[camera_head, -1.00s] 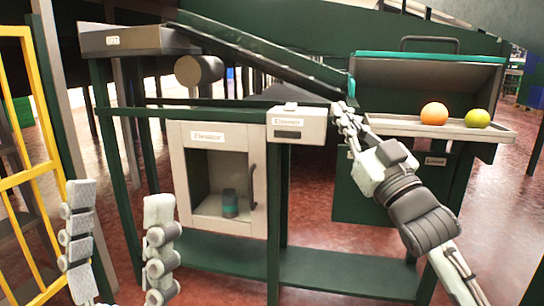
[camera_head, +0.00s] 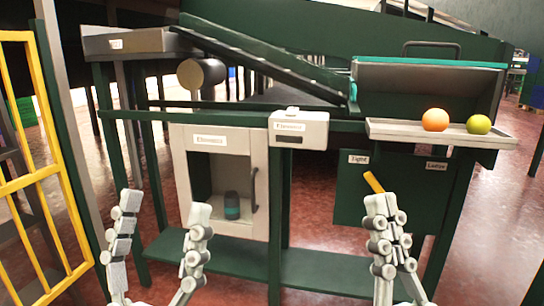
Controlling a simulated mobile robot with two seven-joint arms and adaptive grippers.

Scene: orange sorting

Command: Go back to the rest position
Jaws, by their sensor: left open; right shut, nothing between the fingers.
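My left gripper (camera_head: 162,204) is at the lower left in the head view, with its two fingers spread wide and nothing between them. My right gripper (camera_head: 382,205) is at the lower right with its fingers together, pointing up. Its tips appear just below a yellow-orange lever (camera_head: 373,182) on the dark green panel (camera_head: 350,205); I cannot tell whether they touch. An orange (camera_head: 435,120) and a yellow-green fruit (camera_head: 479,124) lie apart on the shallow tray (camera_head: 400,131) at the right, above the panel. Neither gripper holds anything.
A grey cabinet (camera_head: 181,170) with an open front holds a dark cylinder with a teal band (camera_head: 232,205). A small labelled box (camera_head: 299,128) sits on the green frame. A sloping chute (camera_head: 270,68) runs behind. A yellow railing (camera_head: 65,190) stands at the left.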

